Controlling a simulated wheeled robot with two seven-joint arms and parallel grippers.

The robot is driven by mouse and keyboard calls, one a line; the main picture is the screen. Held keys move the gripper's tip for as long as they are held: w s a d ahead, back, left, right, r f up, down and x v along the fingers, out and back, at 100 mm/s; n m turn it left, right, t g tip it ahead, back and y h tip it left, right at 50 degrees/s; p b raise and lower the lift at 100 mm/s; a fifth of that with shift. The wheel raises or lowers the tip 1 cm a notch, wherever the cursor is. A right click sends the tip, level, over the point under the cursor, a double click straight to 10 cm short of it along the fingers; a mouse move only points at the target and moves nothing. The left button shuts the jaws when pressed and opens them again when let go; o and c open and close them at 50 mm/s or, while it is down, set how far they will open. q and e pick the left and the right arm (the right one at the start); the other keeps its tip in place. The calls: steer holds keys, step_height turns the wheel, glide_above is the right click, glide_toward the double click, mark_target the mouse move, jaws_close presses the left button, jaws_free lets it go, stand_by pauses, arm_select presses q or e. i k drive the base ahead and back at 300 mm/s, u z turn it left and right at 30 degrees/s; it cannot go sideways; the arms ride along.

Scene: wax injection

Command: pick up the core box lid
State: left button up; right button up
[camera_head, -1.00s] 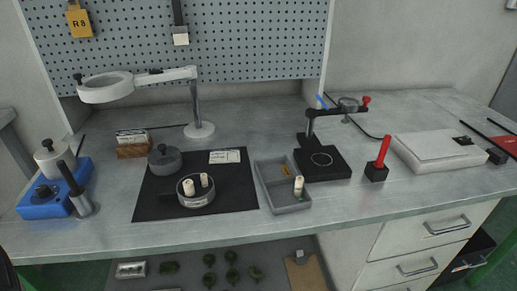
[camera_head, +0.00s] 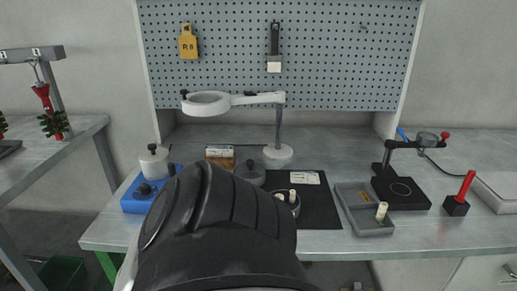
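The core box lid, a round dark grey lid with a knob (camera_head: 250,171), sits at the back left of the black mat in the head view. The open round core box (camera_head: 294,207) stands on the mat in front and to the right of it. Light cylindrical pieces stand in the box, and its left part is hidden. A large dark link of my own arm rises from the bottom and covers the left part of the mat. No gripper fingers show, so I cannot see how either gripper stands to the lid.
A magnifier lamp (camera_head: 278,154) stands behind the lid. A blue device (camera_head: 132,203) is at the left. A grey tray (camera_head: 352,208), a black stand (camera_head: 414,200) and a red-handled tool (camera_head: 463,190) are at the right. The black mat (camera_head: 320,208) is bare at its right.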

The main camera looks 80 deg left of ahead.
mark_target(251, 171)
steer(key=k, duration=0.65)
steer(key=u, duration=0.9)
